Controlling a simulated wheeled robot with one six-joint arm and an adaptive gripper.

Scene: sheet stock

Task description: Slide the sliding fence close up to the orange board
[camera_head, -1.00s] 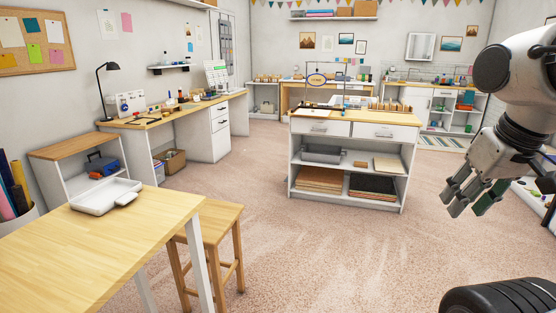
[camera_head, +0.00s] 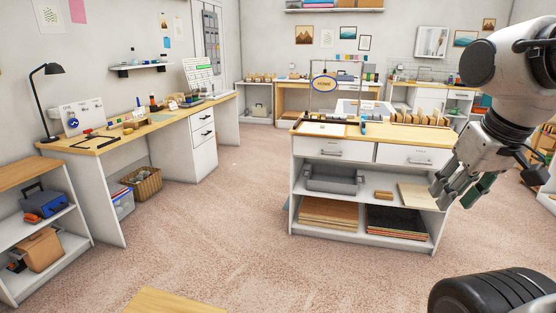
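I cannot make out the sliding fence or an orange board for certain at this distance. A white island bench (camera_head: 302,215) with a wooden top stands ahead, right of centre. My gripper (camera_head: 461,190) hangs in the air at the right, in front of the island's right side in the picture. Its fingers are apart with nothing between them.
Carpet (camera_head: 230,235) lies free between me and the island. A long desk (camera_head: 95,145) with a black lamp (camera_head: 48,95) runs along the left, with a low shelf unit (camera_head: 25,180) nearer. A wooden top (camera_head: 175,303) shows at the bottom edge. Benches line the back wall.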

